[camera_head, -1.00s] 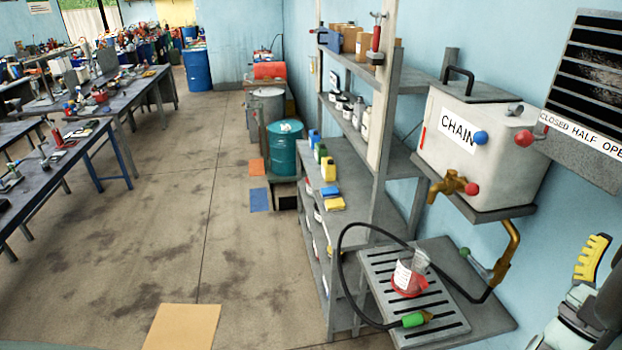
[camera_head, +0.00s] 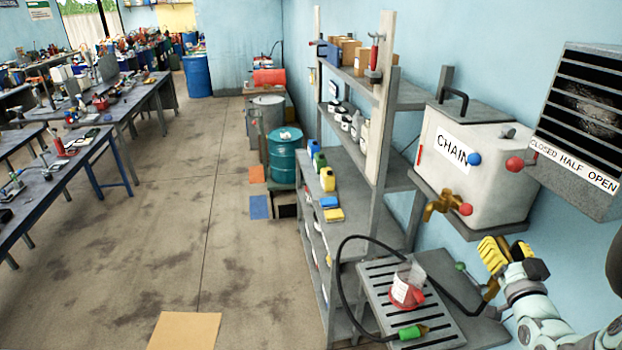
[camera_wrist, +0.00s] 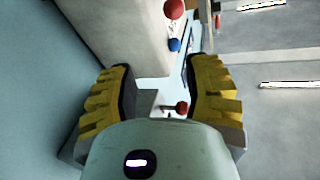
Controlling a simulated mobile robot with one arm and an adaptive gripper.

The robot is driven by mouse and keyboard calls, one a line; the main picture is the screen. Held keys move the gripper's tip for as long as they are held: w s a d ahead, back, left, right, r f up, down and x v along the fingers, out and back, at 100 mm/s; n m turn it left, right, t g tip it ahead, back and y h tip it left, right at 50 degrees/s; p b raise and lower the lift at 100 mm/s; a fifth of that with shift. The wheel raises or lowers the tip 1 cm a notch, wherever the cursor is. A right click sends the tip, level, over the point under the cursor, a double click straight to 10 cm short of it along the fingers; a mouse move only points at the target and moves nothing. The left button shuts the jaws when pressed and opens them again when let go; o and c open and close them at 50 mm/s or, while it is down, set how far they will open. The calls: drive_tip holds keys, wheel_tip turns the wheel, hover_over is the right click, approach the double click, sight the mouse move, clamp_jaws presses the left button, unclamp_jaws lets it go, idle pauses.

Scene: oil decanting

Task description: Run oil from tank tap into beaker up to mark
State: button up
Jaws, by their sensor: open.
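The white tank (camera_head: 478,165) marked CHAIN sits on a wall shelf at the right. Its brass tap (camera_head: 440,203) with a red knob (camera_head: 466,209) is on the lower front. The beaker (camera_head: 407,287), with a red base and white label, stands on the slotted grey bench below and left of the tap. I cannot make out its mark or any oil. My gripper (camera_head: 494,256), with yellow fingers, is open and empty, below the tank's shelf and right of the tap. In the wrist view my gripper (camera_wrist: 160,92) is spread, with a red knob (camera_wrist: 182,108) visible between the fingers.
A vent box (camera_head: 580,125) with a CLOSED HALF OPEN label hangs on the right wall. A black hose with a green end (camera_head: 412,331) loops over the slotted bench (camera_head: 385,318). A shelving rack (camera_head: 388,150) stands left of the tank.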

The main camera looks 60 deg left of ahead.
sight(469, 213)
drive_tip(key=shift+n+g, duration=0.4)
drive_tip(key=shift+g, duration=0.5)
drive_tip(key=b+x, duration=0.3)
drive_tip(key=x, duration=0.1)
drive_tip(key=s+b+x, duration=0.1)
drive_tip(key=b+x, duration=0.2)
drive_tip(key=x, duration=0.2)
drive_tip(key=a+f+b+x, duration=0.1)
drive_tip(key=b+x, duration=0.2)
drive_tip(key=x, duration=0.2)
drive_tip(key=shift+s, duration=0.35)
drive_tip(key=shift+w+a+r+b, duration=0.15)
drive_tip(key=shift+w+a+b, duration=0.05)
drive_tip(key=shift+a+b, duration=0.1)
drive_tip(key=shift+d, duration=0.1)
clamp_jaws()
